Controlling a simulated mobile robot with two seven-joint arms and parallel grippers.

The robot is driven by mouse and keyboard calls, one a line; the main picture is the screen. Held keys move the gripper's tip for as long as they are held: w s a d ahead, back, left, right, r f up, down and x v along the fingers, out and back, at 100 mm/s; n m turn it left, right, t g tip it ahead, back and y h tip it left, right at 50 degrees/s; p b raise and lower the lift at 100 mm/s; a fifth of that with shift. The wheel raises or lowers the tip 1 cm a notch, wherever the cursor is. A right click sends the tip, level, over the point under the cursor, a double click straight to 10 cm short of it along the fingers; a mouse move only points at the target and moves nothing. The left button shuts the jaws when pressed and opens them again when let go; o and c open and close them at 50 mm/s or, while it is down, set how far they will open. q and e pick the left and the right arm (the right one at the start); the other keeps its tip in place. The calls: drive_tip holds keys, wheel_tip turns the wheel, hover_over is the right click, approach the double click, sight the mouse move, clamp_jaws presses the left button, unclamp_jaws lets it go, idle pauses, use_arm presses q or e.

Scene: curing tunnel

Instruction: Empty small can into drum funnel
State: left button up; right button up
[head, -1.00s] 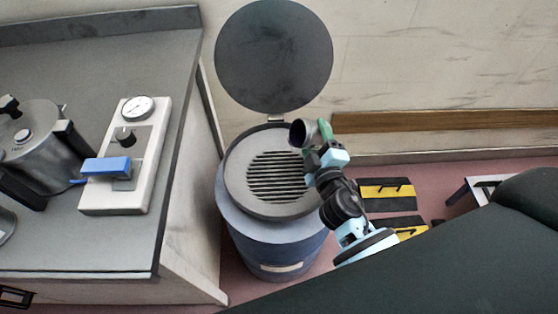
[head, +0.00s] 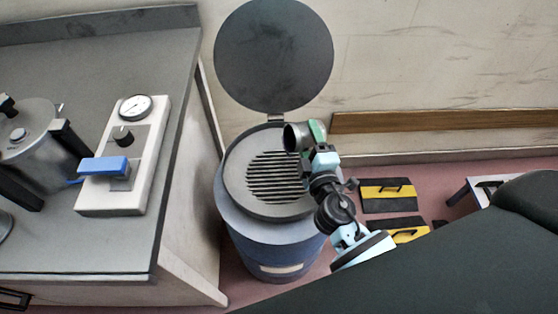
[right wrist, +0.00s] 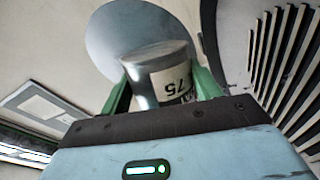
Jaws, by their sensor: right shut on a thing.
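The small can (head: 296,137) is a grey metal cylinder with its dark open mouth turned to the left, so it lies tipped over. My right gripper (head: 313,134), with green fingers, is shut on it above the right back part of the drum funnel (head: 240,188). In the right wrist view the can (right wrist: 158,68) sits between the green fingers (right wrist: 165,92) and shows a label with "75". The funnel is a round grey dish with a slotted grate on top of a blue drum (head: 270,250). I cannot see inside the can. My left gripper is not in view.
The drum's round lid (head: 273,55) stands open behind the funnel. A grey bench (head: 120,245) on the left carries a pressure pot (head: 45,150) and a white gauge panel (head: 150,165) with a blue handle. Yellow-black plates (head: 388,195) lie on the floor at right.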

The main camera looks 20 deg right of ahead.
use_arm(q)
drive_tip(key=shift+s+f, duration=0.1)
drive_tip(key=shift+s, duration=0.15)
use_arm(e)
drive_tip(key=shift+a+r, duration=0.15)
drive_tip(key=shift+a, duration=0.1)
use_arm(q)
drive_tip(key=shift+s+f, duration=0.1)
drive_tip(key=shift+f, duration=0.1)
use_arm(e)
drive_tip(key=shift+n, duration=0.5)
use_arm(q)
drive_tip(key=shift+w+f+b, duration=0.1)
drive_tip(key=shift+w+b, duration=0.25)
drive_tip(key=shift+b, duration=0.1)
use_arm(e)
drive_tip(key=shift+a+f+n, duration=0.1)
drive_tip(key=shift+f+n, duration=0.2)
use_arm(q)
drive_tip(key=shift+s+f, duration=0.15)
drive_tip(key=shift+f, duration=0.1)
use_arm(e)
drive_tip(key=shift+a+f+n, duration=0.1)
drive_tip(key=shift+n, duration=0.2)
drive_tip(key=shift+a+r+n+t, duration=0.3)
drive_tip(key=shift+r+n, duration=0.05)
drive_tip(key=shift+n, duration=0.55)
